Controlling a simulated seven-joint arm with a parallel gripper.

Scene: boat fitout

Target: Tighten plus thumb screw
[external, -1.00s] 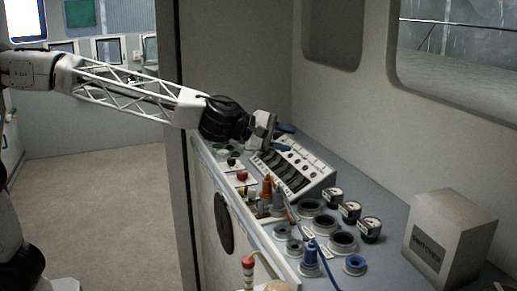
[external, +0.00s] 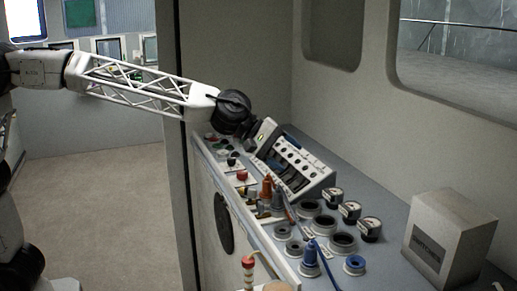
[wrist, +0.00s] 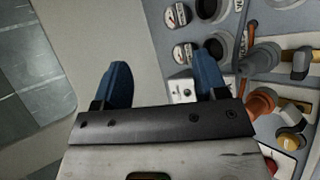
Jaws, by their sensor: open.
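My gripper (external: 272,148) hangs over the far end of the console, beside the sloped switch panel. In the wrist view its two blue fingers (wrist: 161,80) are apart with nothing held between them. In that view, a brass thumb screw (wrist: 296,62) with a dark body sits at the right edge, and another brass piece (wrist: 290,114) lies below it. Both are to the right of the fingers and apart from them. No plus mark is readable, so I cannot tell which one is plus. Small brass parts (external: 251,207) show beside the orange connectors in the external view.
Orange connectors (external: 267,187) and a blue plug (external: 310,254) with cables stand on the console. The sloped switch panel (external: 297,168) rises close to my gripper. Round gauges (external: 350,211) and a grey box (external: 451,235) are to the right. A red button (external: 242,176) is near the console's left edge.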

